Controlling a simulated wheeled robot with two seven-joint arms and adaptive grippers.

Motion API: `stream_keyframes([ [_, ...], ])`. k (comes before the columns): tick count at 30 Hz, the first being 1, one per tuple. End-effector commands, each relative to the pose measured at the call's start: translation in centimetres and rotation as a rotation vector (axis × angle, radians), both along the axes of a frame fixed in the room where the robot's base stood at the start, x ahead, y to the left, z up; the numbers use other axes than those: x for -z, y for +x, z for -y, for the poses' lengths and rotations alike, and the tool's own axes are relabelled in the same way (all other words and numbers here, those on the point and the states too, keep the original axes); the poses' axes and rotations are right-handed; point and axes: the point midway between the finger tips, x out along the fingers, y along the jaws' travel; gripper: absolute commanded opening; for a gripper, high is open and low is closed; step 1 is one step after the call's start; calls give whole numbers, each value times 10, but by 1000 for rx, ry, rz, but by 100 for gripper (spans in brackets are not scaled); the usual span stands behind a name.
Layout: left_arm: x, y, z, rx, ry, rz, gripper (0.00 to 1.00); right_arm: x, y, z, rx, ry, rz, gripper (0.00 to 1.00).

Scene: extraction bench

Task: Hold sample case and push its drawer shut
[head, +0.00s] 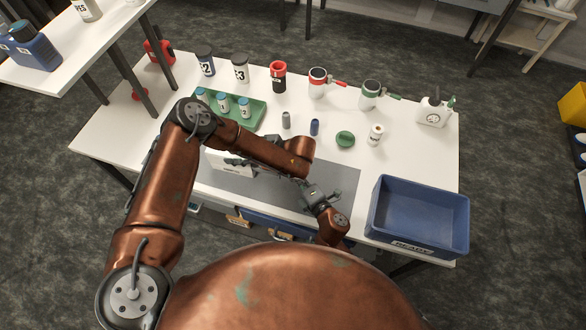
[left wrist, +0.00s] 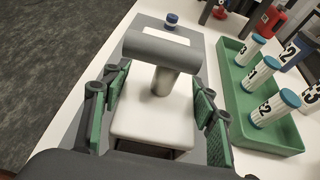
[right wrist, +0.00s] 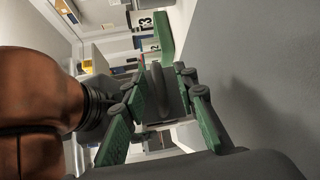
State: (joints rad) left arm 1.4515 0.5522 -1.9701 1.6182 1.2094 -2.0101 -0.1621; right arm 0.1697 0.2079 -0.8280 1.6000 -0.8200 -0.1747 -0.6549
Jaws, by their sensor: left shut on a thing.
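The sample case (head: 232,170) is a white box on the grey mat, partly hidden by my left forearm in the head view. In the left wrist view, the white case (left wrist: 150,122) has a thick grey T-shaped handle (left wrist: 160,47). My left gripper (left wrist: 160,105) is shut on the case, with green pads on either side of it; my forearm hides this gripper in the head view. My right gripper (head: 310,190) is right of the case, low over the mat. It looks open in the right wrist view (right wrist: 160,95). I cannot tell how far the drawer stands out.
A green tray (head: 262,118) with several blue-capped vials stands behind the case. A blue bin (head: 417,240) is at the right front. Bottles and mugs line the back. The grey mat (head: 345,180) has bare room to the right.

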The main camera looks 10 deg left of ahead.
Motion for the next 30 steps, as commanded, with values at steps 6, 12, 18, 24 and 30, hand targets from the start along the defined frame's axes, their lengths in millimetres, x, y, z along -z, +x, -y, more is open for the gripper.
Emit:
stream_keyframes([
  [6, 0, 0, 0, 0, 0, 1, 17, 0, 0, 0, 0, 0, 0, 27],
  [12, 0, 0, 0, 0, 0, 1, 17, 0, 0, 0, 0, 0, 0, 13],
  [18, 0, 0, 0, 0, 0, 1, 17, 1, 0, 0, 0, -1, -1, 0],
  [24, 0, 0, 0, 0, 0, 1, 17, 1, 0, 1, 1, -2, -2, 0],
  [30, 0, 0, 0, 0, 0, 1, 17, 2, 0, 1, 2, -3, -3, 0],
])
